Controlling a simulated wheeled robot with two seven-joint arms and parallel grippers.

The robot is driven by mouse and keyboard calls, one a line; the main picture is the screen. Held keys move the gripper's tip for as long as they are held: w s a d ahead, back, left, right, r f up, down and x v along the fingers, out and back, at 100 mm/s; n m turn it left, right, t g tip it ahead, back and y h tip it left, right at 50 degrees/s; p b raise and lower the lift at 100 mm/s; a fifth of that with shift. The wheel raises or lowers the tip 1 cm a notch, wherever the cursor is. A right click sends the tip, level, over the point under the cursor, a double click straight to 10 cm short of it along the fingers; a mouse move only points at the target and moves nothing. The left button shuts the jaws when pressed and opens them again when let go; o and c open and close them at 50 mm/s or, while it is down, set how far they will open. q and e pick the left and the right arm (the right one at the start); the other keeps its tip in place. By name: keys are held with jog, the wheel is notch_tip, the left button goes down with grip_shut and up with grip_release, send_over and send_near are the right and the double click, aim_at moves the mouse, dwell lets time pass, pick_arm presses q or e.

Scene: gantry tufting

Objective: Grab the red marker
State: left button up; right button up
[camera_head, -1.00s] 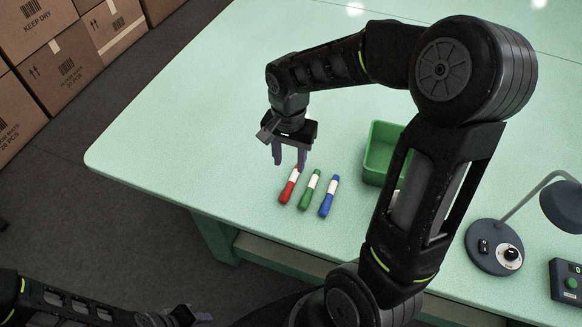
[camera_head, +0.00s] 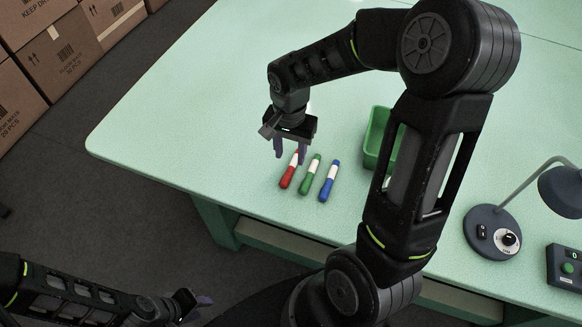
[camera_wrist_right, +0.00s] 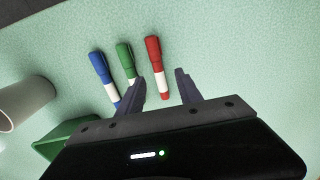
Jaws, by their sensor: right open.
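The red marker (camera_head: 287,175) with a white band lies on the green table, leftmost of three markers in the head view. My right gripper (camera_head: 290,153) is open just above its far end. In the right wrist view the red marker (camera_wrist_right: 155,60) runs down toward the gap between the open fingers (camera_wrist_right: 162,88), and nothing is held. The green marker (camera_head: 309,178) and blue marker (camera_head: 328,184) lie beside it. My left gripper (camera_head: 196,303) is low at the left, off the table; its finger opening is unclear.
A green bin (camera_head: 376,138) stands right of the markers, partly behind my right arm. A grey cup (camera_wrist_right: 25,100) shows in the wrist view. A lamp (camera_head: 492,228) and a button box (camera_head: 568,268) stand at the right. The table's left side is clear.

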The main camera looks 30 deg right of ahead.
aim_at(291, 166)
notch_tip(291, 166, down, 5)
jog(key=shift+s+d+r+p, duration=0.1)
jog(key=shift+s+p, duration=0.05)
jog(key=shift+p, duration=0.3)
jog(key=shift+c, duration=0.2)
grip_shut()
dwell(0.4)
